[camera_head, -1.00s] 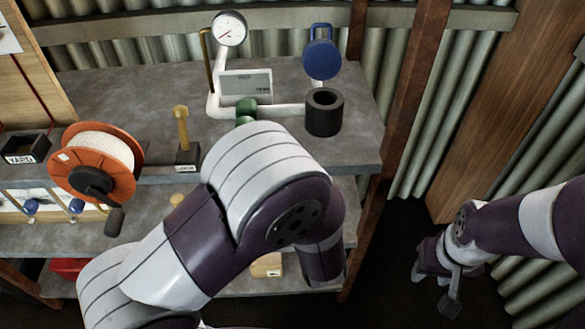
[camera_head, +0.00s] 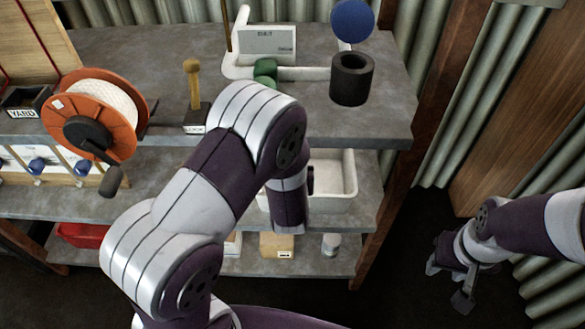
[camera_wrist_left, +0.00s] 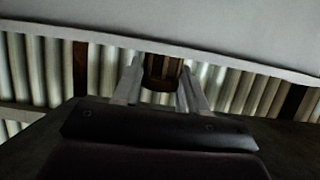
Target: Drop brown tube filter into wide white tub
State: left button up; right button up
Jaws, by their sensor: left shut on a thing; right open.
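The brown tube filter (camera_wrist_left: 161,72) shows in the left wrist view between the two fingers of my left gripper (camera_wrist_left: 160,88), which is shut on it. In the head view the left gripper and the filter are hidden behind my left arm. The wide white tub (camera_head: 337,203) stands on the middle shelf, right of my left forearm, which covers its left part. I cannot tell how far the filter is from the tub. My right gripper (camera_head: 460,278) is open and empty, low at the right, away from the shelves.
The top shelf (camera_head: 300,120) overhangs the tub and holds a black hollow cylinder (camera_head: 351,80), a grey display unit (camera_head: 266,42) and an orange reel (camera_head: 92,115). A box (camera_head: 277,246) and a small jar (camera_head: 331,244) stand on the bottom shelf. Floor beside the right post is clear.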

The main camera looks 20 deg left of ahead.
pick_arm(q)
jog(key=shift+f, duration=0.25)
jog(key=shift+f+b, duration=0.3)
jog(key=shift+f, duration=0.3)
jog(key=o, duration=1.1)
jog(key=shift+c, duration=0.2)
